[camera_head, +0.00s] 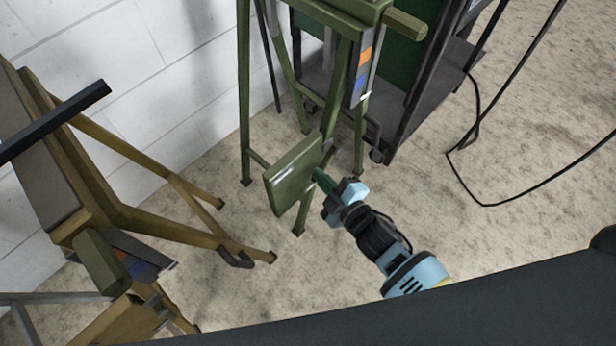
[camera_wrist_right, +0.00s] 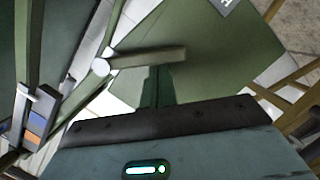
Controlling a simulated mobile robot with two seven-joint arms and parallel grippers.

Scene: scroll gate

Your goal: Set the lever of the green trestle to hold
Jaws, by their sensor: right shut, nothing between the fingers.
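The green trestle (camera_head: 244,95) stands by the white wall in the head view. A green plate (camera_head: 290,180) is on its lower part, and the plate also shows in the right wrist view (camera_wrist_right: 215,60). In that view, a short olive lever (camera_wrist_right: 145,59) runs rightward, nearly level, from a pale round pivot (camera_wrist_right: 101,67). My right gripper (camera_head: 320,178) is shut and empty, its tip at the plate. In the wrist view its fingers (camera_wrist_right: 157,75) reach up to the lever's underside; I cannot tell if they touch. My left gripper is out of view.
A yellow-brown trestle (camera_head: 150,228) stands at left. A dark wheeled cart (camera_head: 415,110) is behind the green trestle. A strip with orange and blue marks (camera_head: 361,72) hangs at its upper right. A black cable (camera_head: 515,200) crosses the open floor at right.

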